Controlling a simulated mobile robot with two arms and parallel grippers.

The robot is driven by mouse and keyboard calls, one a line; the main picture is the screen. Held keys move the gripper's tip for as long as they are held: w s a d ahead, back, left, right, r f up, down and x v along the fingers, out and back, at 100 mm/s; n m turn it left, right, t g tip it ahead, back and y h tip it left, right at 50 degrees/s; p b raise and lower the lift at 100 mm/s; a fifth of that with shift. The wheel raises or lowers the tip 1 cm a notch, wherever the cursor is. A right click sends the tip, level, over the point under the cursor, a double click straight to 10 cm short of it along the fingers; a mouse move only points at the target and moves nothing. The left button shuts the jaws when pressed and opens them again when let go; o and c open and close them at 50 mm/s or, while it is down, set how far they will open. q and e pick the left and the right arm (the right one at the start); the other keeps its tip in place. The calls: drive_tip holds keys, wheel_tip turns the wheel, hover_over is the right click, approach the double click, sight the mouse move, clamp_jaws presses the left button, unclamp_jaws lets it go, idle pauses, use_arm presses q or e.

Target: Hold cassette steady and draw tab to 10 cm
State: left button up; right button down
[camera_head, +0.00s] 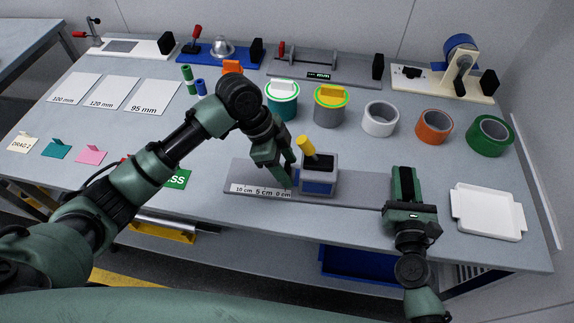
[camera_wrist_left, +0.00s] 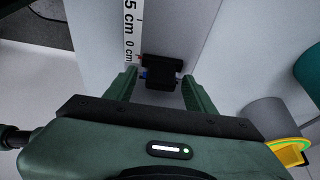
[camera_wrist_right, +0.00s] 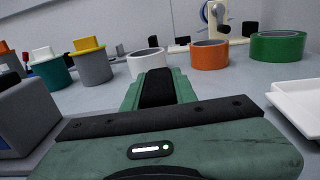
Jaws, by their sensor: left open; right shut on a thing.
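The cassette (camera_head: 320,184) is a grey and blue box with a yellow cylinder leaning on top, on a long grey base (camera_head: 350,194). A white scale (camera_head: 260,192) marked 10, 5 and 0 cm lies left of it. My left gripper (camera_head: 279,173) is open beside the cassette's left side. In the left wrist view its fingers (camera_wrist_left: 160,85) stand either side of a small black tab (camera_wrist_left: 162,70) near 0 cm. My right gripper (camera_head: 404,183) is shut on a black block (camera_wrist_right: 157,88) at the base's right end, apart from the cassette.
A white tray (camera_head: 487,212) lies right of my right gripper. Tape rolls (camera_head: 381,118) and two lidded pots (camera_head: 331,106) stand behind the cassette. A green sign (camera_head: 178,180) and coloured cards (camera_head: 90,154) lie left. Fixtures (camera_head: 325,68) line the back.

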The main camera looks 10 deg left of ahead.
use_arm(q)
drive_tip(key=shift+f, duration=0.15)
clamp_jaws()
idle(1.4)
